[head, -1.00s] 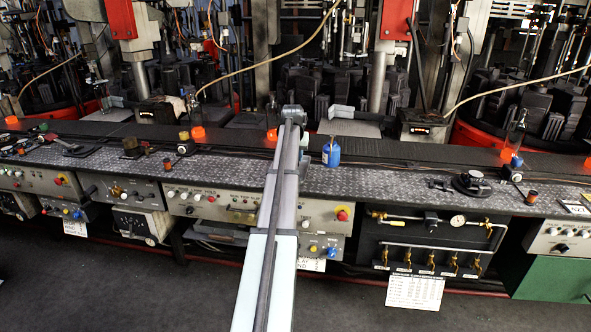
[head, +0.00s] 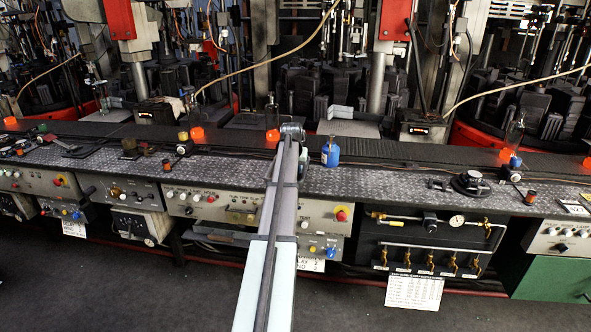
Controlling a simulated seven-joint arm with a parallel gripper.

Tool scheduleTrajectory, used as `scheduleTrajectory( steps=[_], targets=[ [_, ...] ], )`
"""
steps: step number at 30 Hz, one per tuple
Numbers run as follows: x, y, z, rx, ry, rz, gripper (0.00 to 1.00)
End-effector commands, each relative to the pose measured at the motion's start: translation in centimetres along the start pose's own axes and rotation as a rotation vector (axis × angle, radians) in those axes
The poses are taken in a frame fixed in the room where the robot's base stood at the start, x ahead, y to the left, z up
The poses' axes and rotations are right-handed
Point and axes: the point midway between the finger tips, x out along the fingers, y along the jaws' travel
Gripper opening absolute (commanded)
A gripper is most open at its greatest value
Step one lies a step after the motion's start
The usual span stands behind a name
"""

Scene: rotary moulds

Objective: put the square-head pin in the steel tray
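My arm reaches forward over the middle of the bench. My gripper is hidden behind the arm's far end, beside the blue bottle, so its fingers and anything between them do not show. I cannot pick out the square-head pin or the steel tray; small parts on the bench are too small to name, and the arm covers a strip of the bench.
The patterned metal bench (head: 390,181) runs across the view. A blue bottle (head: 331,153) stands just right of my arm's end. A black round fitting (head: 471,182) and a small brown cylinder (head: 531,197) are at right. A dark conveyor (head: 410,151) lies behind.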

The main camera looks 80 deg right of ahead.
Motion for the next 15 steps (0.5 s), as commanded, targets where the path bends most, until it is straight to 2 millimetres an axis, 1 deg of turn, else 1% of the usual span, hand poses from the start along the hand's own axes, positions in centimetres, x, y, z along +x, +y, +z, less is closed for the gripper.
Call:
scheduleTrajectory(
  steps=[1,6,15],
  targets=[
    [-0.02,0.00,-0.01,0.000,0.000,0.000,0.29],
    [-0.03,0.00,-0.02,0.000,0.000,0.000,0.45],
    [-0.23,0.00,-0.12,0.000,0.001,0.000,0.46]
  ],
)
